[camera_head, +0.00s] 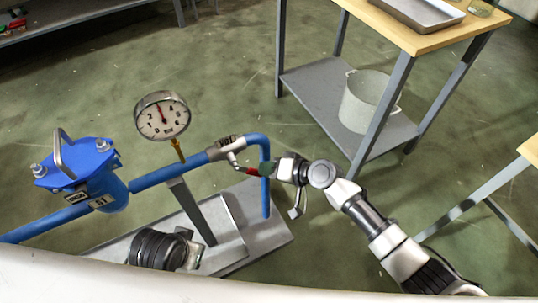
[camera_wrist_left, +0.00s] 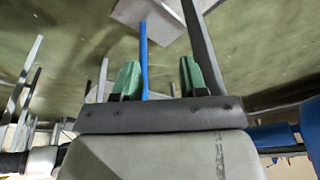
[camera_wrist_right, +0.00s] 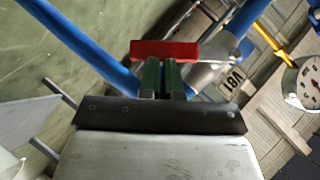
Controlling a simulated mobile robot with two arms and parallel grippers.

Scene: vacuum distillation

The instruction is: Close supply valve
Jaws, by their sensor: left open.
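The supply valve, labelled V81 (camera_head: 226,143), sits on the blue pipe near its right-hand bend. Its lever has a red handle (camera_head: 246,170) that points right and slightly down, angled away from the pipe run. My right gripper (camera_head: 268,170) is at the handle's end. In the right wrist view, the green fingertips of my right gripper (camera_wrist_right: 161,75) are close together, and the red handle (camera_wrist_right: 165,50) lies across their tips. I see no handle clasped between them. My left gripper (camera_wrist_left: 160,80) is open and empty, with a blue pipe in the background between its fingers.
A round pressure gauge (camera_head: 162,115) stands above the pipe, left of the valve. A blue lidded vessel (camera_head: 80,170) is farther left. A grey metal base (camera_head: 265,240) lies below. A wood-topped table (camera_head: 430,38) with a white pot (camera_head: 368,102) stands behind right.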

